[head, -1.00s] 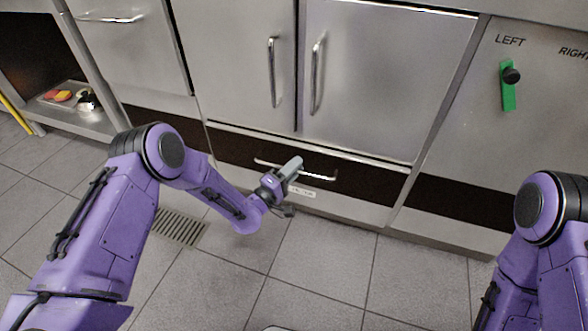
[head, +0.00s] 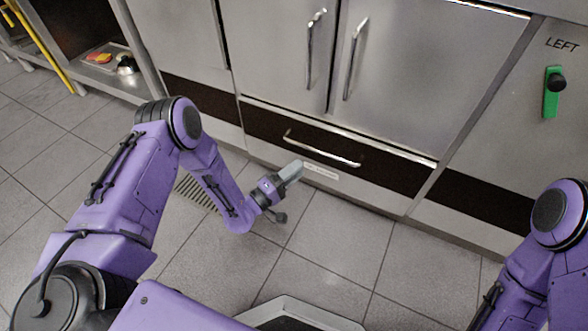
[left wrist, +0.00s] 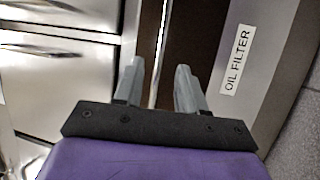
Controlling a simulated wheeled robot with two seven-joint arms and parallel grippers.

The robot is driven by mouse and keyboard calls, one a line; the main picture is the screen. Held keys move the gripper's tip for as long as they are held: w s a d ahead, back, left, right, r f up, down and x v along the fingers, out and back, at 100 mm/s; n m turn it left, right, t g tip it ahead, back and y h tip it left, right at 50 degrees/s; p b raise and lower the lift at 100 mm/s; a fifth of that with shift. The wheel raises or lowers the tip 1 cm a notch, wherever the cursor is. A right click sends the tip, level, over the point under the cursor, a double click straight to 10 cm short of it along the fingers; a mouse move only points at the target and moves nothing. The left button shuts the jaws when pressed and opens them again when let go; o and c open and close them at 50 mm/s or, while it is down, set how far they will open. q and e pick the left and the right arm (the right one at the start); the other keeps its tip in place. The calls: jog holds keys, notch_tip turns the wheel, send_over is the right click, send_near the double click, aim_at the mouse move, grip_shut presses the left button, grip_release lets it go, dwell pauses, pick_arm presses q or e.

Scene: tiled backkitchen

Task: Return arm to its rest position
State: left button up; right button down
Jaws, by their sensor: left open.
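My left arm is purple and comes in from the left in the head view, bent at the elbow. Its gripper (head: 287,192) hangs over the tiled floor, in front of the cabinet's low drawer.
The drawer handle (head: 322,149) and "OIL FILTER" label (left wrist: 236,59) are close to the left gripper. Steel cabinet doors (head: 420,70) are above. A green lever (head: 552,95) is at right. A low shelf with a tray (head: 104,57) is far left. Tiled floor (head: 230,265) is open.

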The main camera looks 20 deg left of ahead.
pick_arm(q)
jog(key=shift+d+f, duration=0.1)
dwell(0.3)
jog(key=s+a+f+m+g+y+p, duration=0.1)
jog(key=s+f+m+g+y, duration=0.2)
jog(key=s, duration=0.4)
jog(key=s+f+m+g+y+p, duration=0.1)
jog(key=s+f+g+y+p, duration=0.1)
jog(key=s+f+g+y, duration=0.35)
jog(key=s+a+f+m+g+y+b, duration=0.1)
jog(key=s+a+f+g+y, duration=0.3)
jog(key=s, duration=0.6)
jog(key=s+a+g+b, duration=0.25)
jog(key=s+a, duration=0.25)
jog(key=s, duration=0.5)
notch_tip(320, 180, up, 38)
jog(key=a+p, duration=0.1)
jog(key=p, duration=3.8)
jog(key=shift+w+a+n+t+y, duration=0.3)
jog(key=shift+w+y, duration=0.05)
jog(key=shift+w, duration=0.05)
pick_arm(e)
notch_tip(320, 180, up, 38)
jog(key=w+m+t, duration=0.1)
jog(key=shift+w+d+h, duration=0.4)
jog(key=shift+r, duration=0.15)
